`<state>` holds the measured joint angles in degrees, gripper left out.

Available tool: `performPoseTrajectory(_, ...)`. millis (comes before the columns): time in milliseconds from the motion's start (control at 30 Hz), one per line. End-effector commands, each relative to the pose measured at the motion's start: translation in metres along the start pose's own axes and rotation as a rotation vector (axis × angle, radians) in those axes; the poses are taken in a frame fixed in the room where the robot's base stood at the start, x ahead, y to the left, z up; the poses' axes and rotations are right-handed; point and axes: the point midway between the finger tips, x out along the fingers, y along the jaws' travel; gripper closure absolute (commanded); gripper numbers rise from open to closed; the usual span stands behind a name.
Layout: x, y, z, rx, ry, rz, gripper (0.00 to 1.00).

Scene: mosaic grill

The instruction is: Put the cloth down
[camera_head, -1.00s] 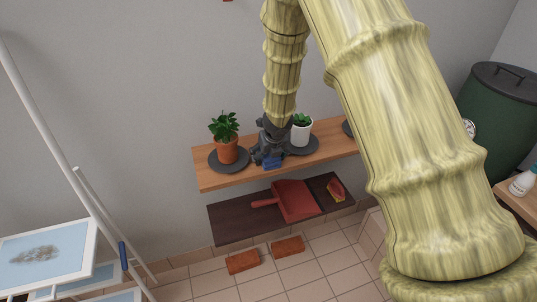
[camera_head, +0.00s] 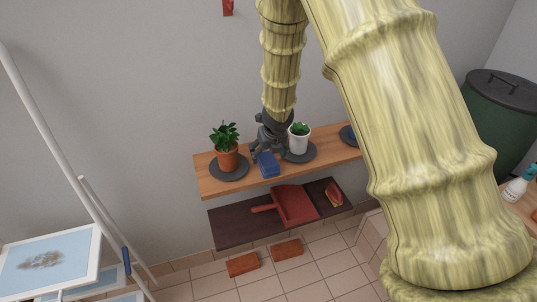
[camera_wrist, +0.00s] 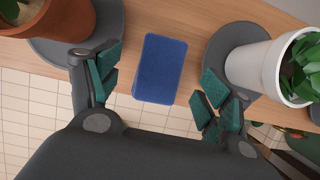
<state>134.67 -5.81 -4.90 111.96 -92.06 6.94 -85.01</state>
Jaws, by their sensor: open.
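The cloth, a folded blue block-like pad (camera_head: 267,164), lies on the wooden shelf (camera_head: 221,186) between two potted plants. In the wrist view the cloth (camera_wrist: 160,68) sits between my open fingers, with a gap on either side and neither finger touching it. My gripper (camera_head: 263,150) is open and empty, just behind and above the cloth in the head view; it also shows in the wrist view (camera_wrist: 156,92).
A terracotta-potted plant (camera_head: 228,158) on a dark saucer stands left of the cloth, a white-potted plant (camera_head: 299,143) on a saucer right. Both are close to my fingers. A lower dark shelf (camera_head: 232,229) holds a red dustpan (camera_head: 296,205). Bricks (camera_head: 243,264) lie on the floor.

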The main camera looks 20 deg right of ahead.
Motion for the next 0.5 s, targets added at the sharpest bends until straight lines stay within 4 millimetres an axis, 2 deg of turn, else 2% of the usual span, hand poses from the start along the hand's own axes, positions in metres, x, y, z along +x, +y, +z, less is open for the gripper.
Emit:
performPoseTrajectory(33,-0.013,0.0,0.001,-0.001,-0.002,-0.002,0.21)
performPoseTrajectory(200,-0.036,0.0,0.001,-0.001,-0.001,-0.001,0.21)
performPoseTrajectory(500,-0.051,0.0,0.0,0.001,0.0,0.0,0.21)
